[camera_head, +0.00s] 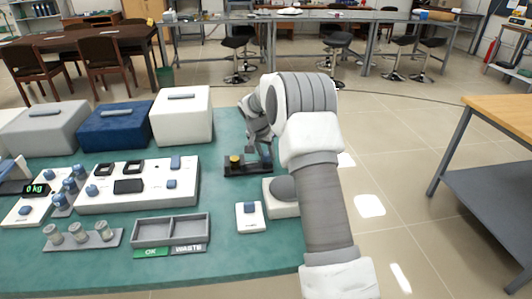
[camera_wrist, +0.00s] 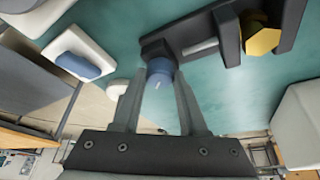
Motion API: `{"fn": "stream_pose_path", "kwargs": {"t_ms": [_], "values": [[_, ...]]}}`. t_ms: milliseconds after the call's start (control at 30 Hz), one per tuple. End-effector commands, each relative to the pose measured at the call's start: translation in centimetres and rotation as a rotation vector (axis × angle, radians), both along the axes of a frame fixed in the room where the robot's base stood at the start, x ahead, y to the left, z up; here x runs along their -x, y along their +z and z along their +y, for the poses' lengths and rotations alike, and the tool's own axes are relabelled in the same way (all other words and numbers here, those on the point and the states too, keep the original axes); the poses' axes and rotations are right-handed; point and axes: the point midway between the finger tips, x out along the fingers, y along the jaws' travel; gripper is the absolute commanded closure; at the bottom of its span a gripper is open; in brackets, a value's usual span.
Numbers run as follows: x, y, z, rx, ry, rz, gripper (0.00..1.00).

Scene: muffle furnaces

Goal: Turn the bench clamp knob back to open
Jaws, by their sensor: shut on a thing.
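The bench clamp (camera_head: 247,170) is a dark bar-shaped fixture on the green bench top, left of my arm. A yellow hexagonal piece (camera_head: 235,160) sits at its left part, and the blue knob (camera_head: 267,162) is at its right end. In the wrist view, the clamp (camera_wrist: 200,30) runs across the top, with the yellow piece (camera_wrist: 260,38) at the right. My gripper (camera_wrist: 160,80) is shut on the blue knob (camera_wrist: 160,67), one finger on each side. In the head view, my gripper (camera_head: 262,147) is partly hidden by my wrist.
A white block with a blue button (camera_head: 249,212) and a grey-domed unit (camera_head: 283,190) stand in front of the clamp. A white furnace (camera_head: 182,115), blue furnace (camera_head: 115,127) and control panel (camera_head: 140,200) are left. A grey two-part tray (camera_head: 171,229) lies front left.

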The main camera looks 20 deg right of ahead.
Motion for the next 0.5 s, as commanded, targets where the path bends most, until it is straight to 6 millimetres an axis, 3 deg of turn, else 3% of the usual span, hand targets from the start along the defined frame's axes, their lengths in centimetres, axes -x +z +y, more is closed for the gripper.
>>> {"fn": "stream_pose_path", "kwargs": {"t_ms": [267, 500], "values": [[0.08, 0.11, -0.08, 0.0, 0.098, 0.0, 1.0], [0.18, 0.21, -0.29, -0.001, 0.288, 0.0, 1.0]]}}
